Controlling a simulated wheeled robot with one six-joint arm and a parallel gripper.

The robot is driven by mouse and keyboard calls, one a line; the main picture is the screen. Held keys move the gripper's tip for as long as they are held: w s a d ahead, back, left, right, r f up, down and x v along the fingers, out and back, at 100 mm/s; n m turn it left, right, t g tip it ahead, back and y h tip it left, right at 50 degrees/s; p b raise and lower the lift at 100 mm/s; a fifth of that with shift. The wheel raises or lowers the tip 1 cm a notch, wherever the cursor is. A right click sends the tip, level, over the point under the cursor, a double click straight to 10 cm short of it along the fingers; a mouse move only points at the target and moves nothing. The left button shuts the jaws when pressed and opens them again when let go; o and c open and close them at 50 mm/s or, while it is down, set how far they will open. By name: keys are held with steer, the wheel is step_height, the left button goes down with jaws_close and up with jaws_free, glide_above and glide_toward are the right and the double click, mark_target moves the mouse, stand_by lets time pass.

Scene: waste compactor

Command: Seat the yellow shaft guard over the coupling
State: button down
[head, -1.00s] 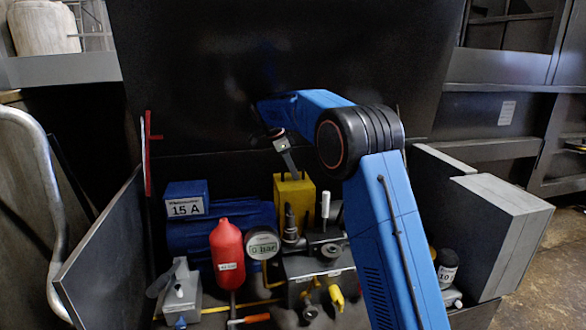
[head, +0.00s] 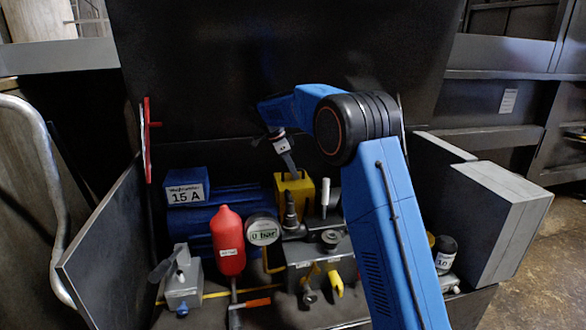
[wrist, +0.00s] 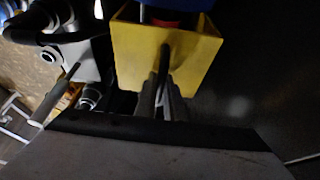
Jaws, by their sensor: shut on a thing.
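The yellow shaft guard (head: 295,190) is a box-shaped cover near the middle of the machine bay, behind the black fitting and beside the blue motor (head: 200,235). My gripper (head: 291,174) comes down on it from above and is shut on it. In the wrist view the guard (wrist: 185,62) fills the top middle, with my gripper's fingers (wrist: 165,100) at its near wall. A red part (wrist: 165,22) and a blue surface (wrist: 185,5) show at the guard's far opening. The coupling itself cannot be made out clearly, and I cannot tell whether the guard is fully down.
A grey lever box (head: 182,280) is at front left. A dark side panel (head: 105,250) bounds the left, and a grey cabinet (head: 490,225) stands right.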

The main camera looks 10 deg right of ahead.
mark_target(292, 180)
steer(key=shift+f, duration=2.4)
steer(key=c, duration=1.8)
jaws_free()
steer(key=shift+o, duration=0.2)
steer(key=shift+f, duration=0.1)
steer(key=shift+a, duration=0.1)
